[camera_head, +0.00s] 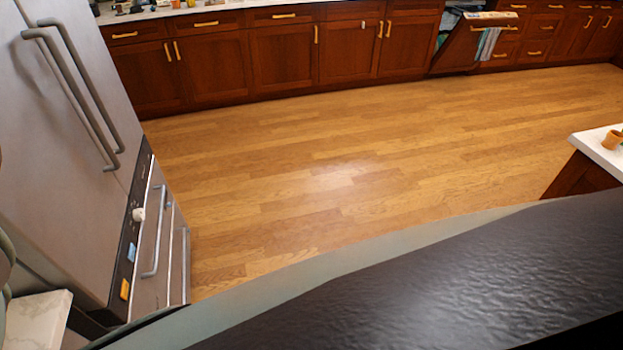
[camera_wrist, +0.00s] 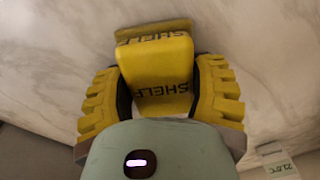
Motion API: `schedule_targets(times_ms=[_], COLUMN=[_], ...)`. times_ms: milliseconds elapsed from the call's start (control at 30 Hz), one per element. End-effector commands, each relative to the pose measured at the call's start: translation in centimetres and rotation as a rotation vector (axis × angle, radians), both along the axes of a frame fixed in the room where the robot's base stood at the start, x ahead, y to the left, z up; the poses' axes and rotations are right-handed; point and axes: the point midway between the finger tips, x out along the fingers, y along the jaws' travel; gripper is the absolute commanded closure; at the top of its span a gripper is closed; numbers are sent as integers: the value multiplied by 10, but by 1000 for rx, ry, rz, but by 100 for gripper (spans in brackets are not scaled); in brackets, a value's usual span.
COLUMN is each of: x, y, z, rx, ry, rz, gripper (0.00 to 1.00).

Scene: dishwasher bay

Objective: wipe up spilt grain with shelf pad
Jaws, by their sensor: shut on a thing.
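In the wrist view, a yellow shelf pad (camera_wrist: 157,75) lettered SHELF in black sits between the two yellow ribbed fingers of my gripper (camera_wrist: 160,92). The fingers are shut on its sides. A yellow strip (camera_wrist: 153,32), also lettered, shows just beyond the pad against a pale marbled surface (camera_wrist: 268,45); I cannot tell whether it is part of the pad or a reflection. Whether the pad touches the surface is unclear. My gripper and the pad do not show in the head view. No spilt grain is visible in either view.
A steel appliance (camera_head: 75,130) with long handles stands at the left, a pale ledge (camera_head: 38,315) at its foot. Red-brown cabinets (camera_head: 215,72) line the back. A tilted-open door (camera_head: 470,45) with towels juts out there. A white-topped counter (camera_head: 598,145) stands right. The wooden floor between is clear.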

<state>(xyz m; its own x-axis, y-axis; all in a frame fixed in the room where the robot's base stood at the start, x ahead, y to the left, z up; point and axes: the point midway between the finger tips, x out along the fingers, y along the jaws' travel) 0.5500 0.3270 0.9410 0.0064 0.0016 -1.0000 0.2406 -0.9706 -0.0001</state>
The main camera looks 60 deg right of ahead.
Motion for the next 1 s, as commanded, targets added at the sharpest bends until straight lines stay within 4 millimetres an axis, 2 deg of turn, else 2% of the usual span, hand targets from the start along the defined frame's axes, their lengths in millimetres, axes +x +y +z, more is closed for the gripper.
schedule_targets(times_ms=[33,167,533,1000], x=[-6,-10,-3,25], y=[3,6,12,-11], z=[-3,-3,-2,1], rx=[-1,-2,-2,-3], ry=[5,6,8,4], rz=[5,3,2,-6], gripper=[80,80,80,80])
